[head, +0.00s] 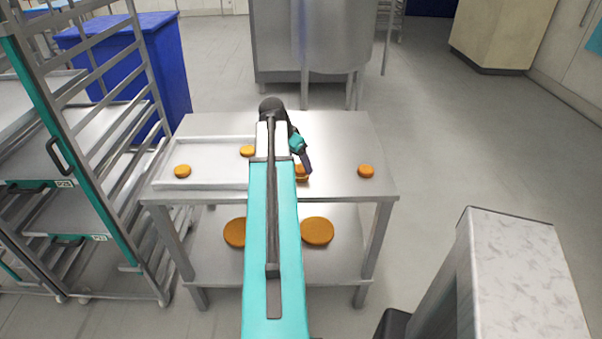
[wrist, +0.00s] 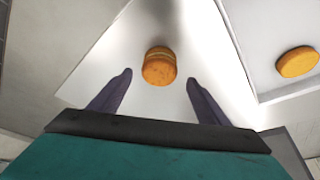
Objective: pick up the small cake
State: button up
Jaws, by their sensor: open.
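A small orange-brown cake (head: 301,174) sits on the steel table top, partly hidden by my gripper. In the wrist view this small cake (wrist: 159,66) shows a layered side and lies between and slightly beyond the fingertips. My gripper (head: 307,163) is over the table, close to this cake. In the wrist view my gripper (wrist: 159,78) is open, with one dark finger on each side of the cake and a gap to it on both sides. Another small cake (head: 366,171) lies on the bare table at the right.
A shallow tray (head: 215,184) on the table's left holds small cakes (head: 183,171). Two larger rounds (head: 235,233) (head: 317,231) lie on the lower shelf. A wheeled rack (head: 115,200) stands close at left, a blue bin (head: 170,75) behind it. Open floor lies to the right.

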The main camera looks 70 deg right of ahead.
aim_at(300, 167)
jog(key=shift+p+x, duration=0.85)
jog(key=shift+x, duration=1.55)
jog(key=shift+a+f, duration=0.1)
jog(key=shift+a, duration=0.05)
jog(key=shift+c, duration=0.6)
jog(key=c, duration=0.7)
